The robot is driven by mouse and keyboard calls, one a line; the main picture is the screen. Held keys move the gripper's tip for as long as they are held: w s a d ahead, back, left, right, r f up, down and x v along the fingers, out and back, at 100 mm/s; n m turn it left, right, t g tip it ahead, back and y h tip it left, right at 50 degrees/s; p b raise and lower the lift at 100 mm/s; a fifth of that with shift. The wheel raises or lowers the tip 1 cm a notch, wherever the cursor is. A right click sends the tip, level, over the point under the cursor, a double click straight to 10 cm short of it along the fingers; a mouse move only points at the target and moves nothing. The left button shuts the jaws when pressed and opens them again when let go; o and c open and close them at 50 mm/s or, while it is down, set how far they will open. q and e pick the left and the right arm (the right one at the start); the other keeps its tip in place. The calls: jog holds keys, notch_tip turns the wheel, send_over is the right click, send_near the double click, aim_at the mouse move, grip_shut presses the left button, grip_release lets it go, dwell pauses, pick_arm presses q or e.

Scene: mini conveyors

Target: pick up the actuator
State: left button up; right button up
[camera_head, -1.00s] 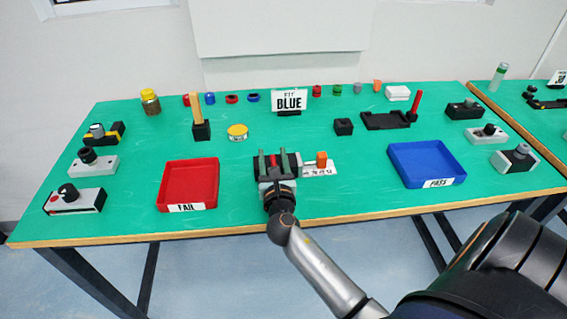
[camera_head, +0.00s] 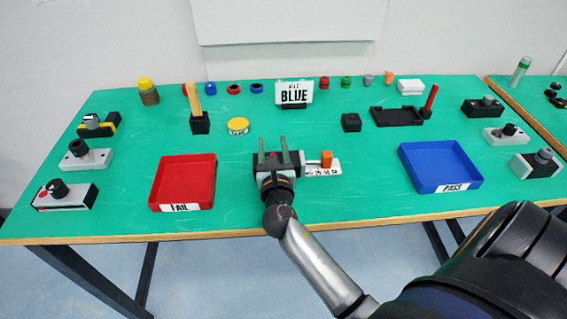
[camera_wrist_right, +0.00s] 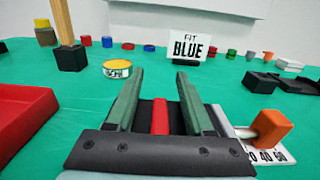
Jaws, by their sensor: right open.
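Which part is the actuator is not clear; the card (camera_head: 294,92) reads "FIT BLUE". Small blue parts, a left one (camera_head: 210,88) and a right one (camera_head: 256,87), stand along the table's back; blue ones also show in the wrist view (camera_wrist_right: 107,42). My right gripper (camera_head: 272,146) is open at the table's front middle, well short of them. In the wrist view, a red bar (camera_wrist_right: 160,117) on a dark block lies between its fingers (camera_wrist_right: 158,85), apart from both. My left gripper is not in view.
A red FAIL tray (camera_head: 183,208) stands left of my gripper, a blue PASS tray (camera_head: 455,188) right. A scale with an orange knob (camera_head: 326,159) sits right beside my gripper. A yellow-lidded tin (camera_head: 238,126) and wooden post (camera_head: 194,100) stand behind.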

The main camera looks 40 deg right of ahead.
jog(key=shift+c, duration=0.3)
grip_shut()
jog(key=shift+r, duration=0.15)
dwell(0.8)
